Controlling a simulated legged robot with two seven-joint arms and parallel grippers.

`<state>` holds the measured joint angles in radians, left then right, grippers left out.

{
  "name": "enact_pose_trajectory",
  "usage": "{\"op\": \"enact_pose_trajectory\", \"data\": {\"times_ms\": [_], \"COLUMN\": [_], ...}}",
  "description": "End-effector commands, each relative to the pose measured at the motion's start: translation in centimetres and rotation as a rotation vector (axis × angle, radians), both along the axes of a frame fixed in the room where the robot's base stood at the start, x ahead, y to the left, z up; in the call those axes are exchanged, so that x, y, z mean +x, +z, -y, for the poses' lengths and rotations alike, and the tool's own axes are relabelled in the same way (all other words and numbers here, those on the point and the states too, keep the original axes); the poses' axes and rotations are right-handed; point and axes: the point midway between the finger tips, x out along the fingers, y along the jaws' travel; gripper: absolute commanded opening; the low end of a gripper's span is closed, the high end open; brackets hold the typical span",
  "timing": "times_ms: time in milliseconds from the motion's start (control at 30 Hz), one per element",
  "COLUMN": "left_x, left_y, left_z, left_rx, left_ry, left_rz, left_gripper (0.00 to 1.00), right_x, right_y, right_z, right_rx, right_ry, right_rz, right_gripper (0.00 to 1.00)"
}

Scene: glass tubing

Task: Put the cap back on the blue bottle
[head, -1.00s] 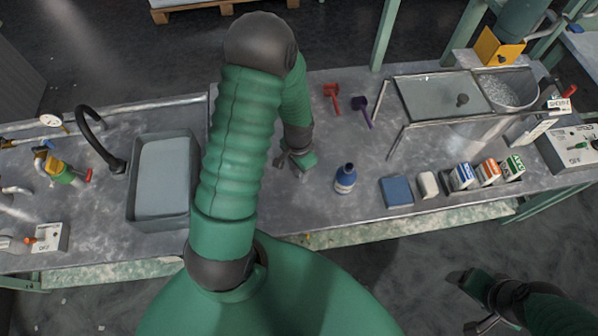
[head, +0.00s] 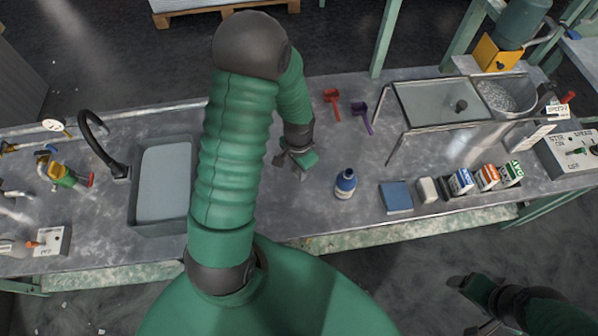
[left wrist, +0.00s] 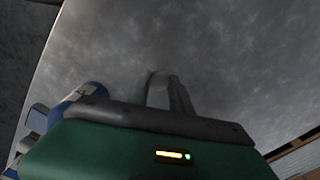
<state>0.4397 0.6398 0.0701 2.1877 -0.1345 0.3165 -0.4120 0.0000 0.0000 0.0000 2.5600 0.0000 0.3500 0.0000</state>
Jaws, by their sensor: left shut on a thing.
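The blue bottle (head: 345,184), with a white label band, stands upright on the grey bench right of my left gripper (head: 292,172). Its top looks dark, and I cannot make out its mouth. In the left wrist view the bottle (left wrist: 78,97) shows at the left, partly hidden by my gripper body. My left gripper is shut on a small pale thing, seemingly the cap (left wrist: 157,86), mostly hidden by the fingers. It is low over the bench, apart from the bottle. My right gripper (head: 464,303) is at the lower right, off the bench front, with its fingers apart and empty.
Red (head: 332,101) and purple (head: 362,116) tools lie behind. A sink (head: 163,182) is at left. Bench between gripper and bottle is clear.

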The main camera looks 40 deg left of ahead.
Motion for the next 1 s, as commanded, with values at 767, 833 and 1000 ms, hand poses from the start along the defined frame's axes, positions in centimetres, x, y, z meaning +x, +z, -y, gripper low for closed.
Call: {"op": "enact_pose_trajectory", "data": {"times_ms": [767,833,1000], "left_x": [-3.4,-3.4,-3.4], "left_y": [1.4,1.4,1.4], "left_z": [15.5,15.7,15.7], "left_rx": [0.0,0.0,0.0], "left_ry": [0.0,0.001,0.001], "left_rz": [0.0,0.0,0.0], "left_gripper": [0.0,0.0,0.0], "right_x": [0.0,0.0,0.0], "right_y": [0.2,0.2,0.2], "right_z": [0.0,0.0,0.0], "right_rx": [0.0,0.0,0.0], "right_ry": [0.0,0.0,0.0], "right_rz": [0.0,0.0,0.0], "right_gripper": [0.75,0.75,0.75]}}
